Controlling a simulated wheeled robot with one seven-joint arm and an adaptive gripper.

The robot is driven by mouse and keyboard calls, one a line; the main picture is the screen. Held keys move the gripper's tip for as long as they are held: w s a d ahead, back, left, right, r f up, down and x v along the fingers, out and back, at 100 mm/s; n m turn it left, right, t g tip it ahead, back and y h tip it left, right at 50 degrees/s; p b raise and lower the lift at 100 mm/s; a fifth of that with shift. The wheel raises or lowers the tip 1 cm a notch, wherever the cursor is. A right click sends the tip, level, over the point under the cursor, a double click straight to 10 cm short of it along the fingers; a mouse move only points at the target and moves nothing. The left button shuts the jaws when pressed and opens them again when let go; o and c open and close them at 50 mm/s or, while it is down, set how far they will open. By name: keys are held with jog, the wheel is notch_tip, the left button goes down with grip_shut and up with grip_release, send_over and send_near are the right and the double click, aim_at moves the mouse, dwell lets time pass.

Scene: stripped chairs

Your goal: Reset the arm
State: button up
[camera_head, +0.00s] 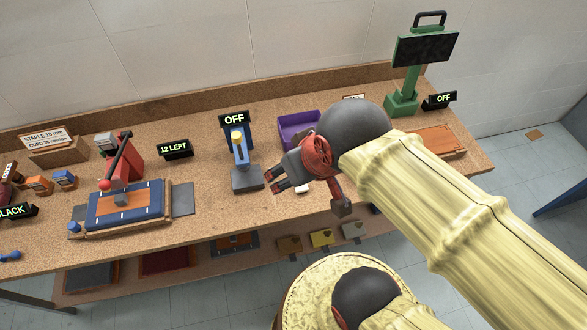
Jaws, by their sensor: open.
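My arm, in a tan padded sleeve, reaches in from the lower right to above the front part of the cork-coloured workbench (225,212). My gripper (271,181), with dark fingers, points left and is open, with nothing seen between its fingers. It shows just right of the base of a blue and grey stand (242,160) with a yellow top. A small white item (302,189) shows beside the gripper, partly hidden. My arm hides part of the bench's right side.
A purple bin (298,130) and a green stand with a dark screen (425,48) are behind the arm. A red-levered press (121,165) with a blue pad is left. A brown tray (438,140) is right. The lower shelf (200,268) holds panels.

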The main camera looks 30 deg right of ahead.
jog(key=shift+f, duration=0.1)
notch_tip(320, 180, down, 7)
jog(key=b, duration=0.7)
jog(key=shift+f, duration=0.15)
dwell(0.3)
